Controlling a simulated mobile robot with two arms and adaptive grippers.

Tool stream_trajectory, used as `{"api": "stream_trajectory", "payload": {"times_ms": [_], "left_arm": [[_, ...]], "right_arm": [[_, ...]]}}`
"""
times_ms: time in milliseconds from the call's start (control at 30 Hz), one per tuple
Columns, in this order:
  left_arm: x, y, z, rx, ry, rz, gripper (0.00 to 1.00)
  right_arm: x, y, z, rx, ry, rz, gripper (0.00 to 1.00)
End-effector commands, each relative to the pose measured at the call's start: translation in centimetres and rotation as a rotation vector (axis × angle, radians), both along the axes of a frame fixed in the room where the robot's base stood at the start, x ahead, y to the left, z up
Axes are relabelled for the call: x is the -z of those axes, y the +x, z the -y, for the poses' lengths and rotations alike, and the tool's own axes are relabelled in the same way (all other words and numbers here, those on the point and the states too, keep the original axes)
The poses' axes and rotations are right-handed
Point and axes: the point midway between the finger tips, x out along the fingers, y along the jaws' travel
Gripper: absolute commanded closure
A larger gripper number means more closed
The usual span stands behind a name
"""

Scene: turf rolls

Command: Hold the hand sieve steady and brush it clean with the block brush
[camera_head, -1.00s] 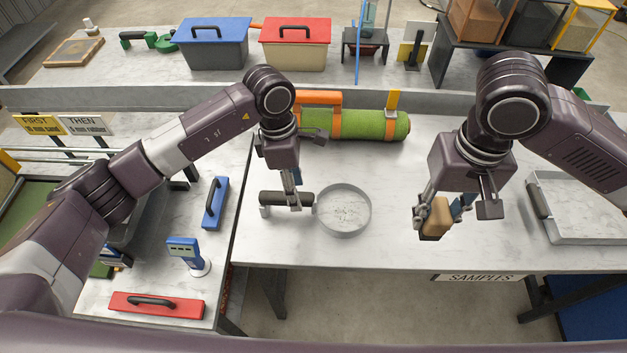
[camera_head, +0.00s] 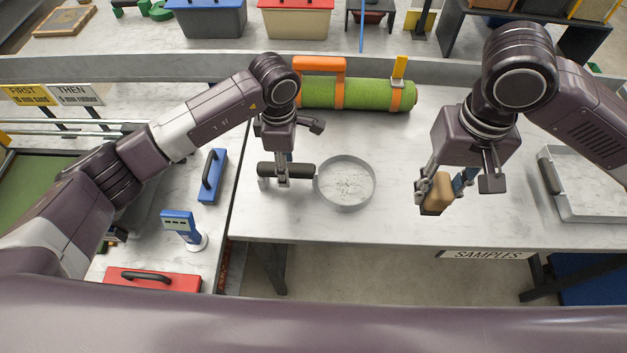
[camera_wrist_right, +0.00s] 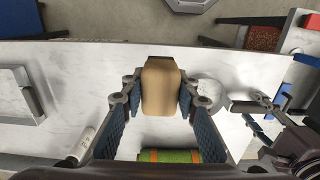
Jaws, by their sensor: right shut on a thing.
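The hand sieve (camera_head: 345,184) has a round pale rim, a mesh with light grains in it, and a black handle (camera_head: 300,170) pointing left. It lies at table height near the front of the white table. My left gripper (camera_head: 283,181) is at the handle from above, its fingers across it; whether they press on it cannot be made out. My right gripper (camera_head: 440,200) is shut on the tan block brush (camera_head: 437,193), right of the sieve and apart from it. In the right wrist view the brush (camera_wrist_right: 160,87) sits between the blue-padded fingers; its bristles are not clear.
A green turf roll (camera_head: 370,94) with orange straps lies behind the sieve. A grey tray (camera_head: 550,178) stands at the right. The table between sieve and brush is clear.

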Motion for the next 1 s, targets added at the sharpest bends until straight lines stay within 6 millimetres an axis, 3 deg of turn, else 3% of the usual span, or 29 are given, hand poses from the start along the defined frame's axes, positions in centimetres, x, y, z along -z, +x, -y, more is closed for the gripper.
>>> {"api": "stream_trajectory", "payload": {"times_ms": [33, 200, 633, 1000], "left_arm": [[1.0, 0.0, 0.0, 0.000, -0.001, -0.002, 0.55], [2.2, 0.0, 0.1, 0.001, -0.002, 0.000, 0.55], [2.6, 0.0, 0.0, 0.001, -0.001, 0.000, 0.56], [2.6, 0.0, 0.0, 0.001, -0.001, 0.000, 0.97]], "right_arm": [[0.6, 0.0, 0.0, 0.000, 0.000, 0.001, 0.91], [1.2, 0.0, 0.0, 0.000, 0.000, 0.001, 0.91], [1.4, 0.0, 0.0, 0.000, 0.000, 0.000, 0.91], [1.4, 0.0, 0.0, 0.000, 0.000, 0.000, 0.91]]}}
